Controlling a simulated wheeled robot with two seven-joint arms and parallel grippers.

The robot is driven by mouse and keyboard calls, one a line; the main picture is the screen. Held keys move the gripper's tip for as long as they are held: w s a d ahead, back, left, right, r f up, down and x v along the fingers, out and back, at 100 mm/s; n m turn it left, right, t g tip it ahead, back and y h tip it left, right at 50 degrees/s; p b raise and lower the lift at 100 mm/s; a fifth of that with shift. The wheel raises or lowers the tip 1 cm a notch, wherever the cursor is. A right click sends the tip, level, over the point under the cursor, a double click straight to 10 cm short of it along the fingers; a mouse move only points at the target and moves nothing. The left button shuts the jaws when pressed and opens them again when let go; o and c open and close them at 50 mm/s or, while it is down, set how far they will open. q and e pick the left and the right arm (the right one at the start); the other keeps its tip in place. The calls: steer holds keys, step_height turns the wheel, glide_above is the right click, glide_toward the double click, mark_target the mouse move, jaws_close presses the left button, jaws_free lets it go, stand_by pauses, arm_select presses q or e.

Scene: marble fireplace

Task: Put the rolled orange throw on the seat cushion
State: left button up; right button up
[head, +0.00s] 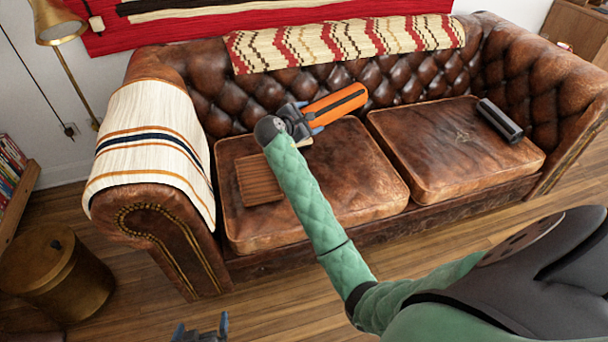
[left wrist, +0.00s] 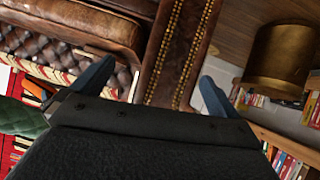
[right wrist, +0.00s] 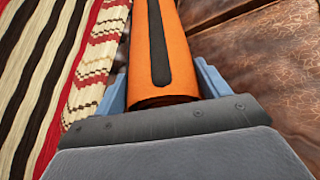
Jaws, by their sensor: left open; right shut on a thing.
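The rolled orange throw (head: 335,106) has a dark stripe along it. My right gripper (head: 303,118) is shut on its near end, which also shows in the right wrist view (right wrist: 180,75). In the head view the throw overlaps the backrest and the rear of the left seat cushion (head: 345,175); whether it touches either is unclear. The right seat cushion (head: 450,140) lies beside it. My left gripper (head: 201,328) is open and empty at the bottom edge, before the sofa's left arm; its fingers show apart in the left wrist view (left wrist: 155,85).
A wooden slatted piece (head: 258,180) lies on the left cushion. A black roll (head: 500,120) lies on the right cushion. A striped blanket (head: 155,150) covers the left armrest, a patterned one (head: 345,42) the backrest. A brass drum (head: 55,272) stands at left. Both cushions have bare room.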

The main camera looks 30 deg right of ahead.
arm_select(q)
step_height(320, 180, down, 6)
steer(key=w+d+t+h+b, duration=0.1)
steer(key=w+d+t+b, duration=0.2)
steer(key=t+b, duration=0.25)
arm_select(e)
steer(key=s+d+f+m+g+h, duration=0.1)
steer(key=d+f+m+g, duration=0.45)
steer(key=d+f, duration=0.65)
steer(key=shift+n, duration=0.35)
steer(key=s+a+f, duration=0.1)
steer(key=a+f, duration=0.2)
steer(key=a, duration=0.1)
steer(key=s+a+f+b, duration=0.1)
steer(key=s+a+f, duration=0.1)
steer(key=a+f, duration=0.1)
steer(key=s+a+f+b, duration=0.1)
steer(key=a+f, duration=0.2)
steer(key=a, duration=0.2)
steer(key=shift+s+a, duration=0.2)
steer(key=shift+s, duration=0.1)
step_height(320, 180, down, 4)
steer(key=shift+b, duration=0.5)
arm_select(q)
step_height(320, 180, up, 27)
steer(key=s+a+t+h, duration=0.1)
steer(key=a+t+h, duration=0.1)
steer(key=t, duration=0.7)
steer(key=shift+h, duration=0.4)
steer(key=shift+f, duration=0.25)
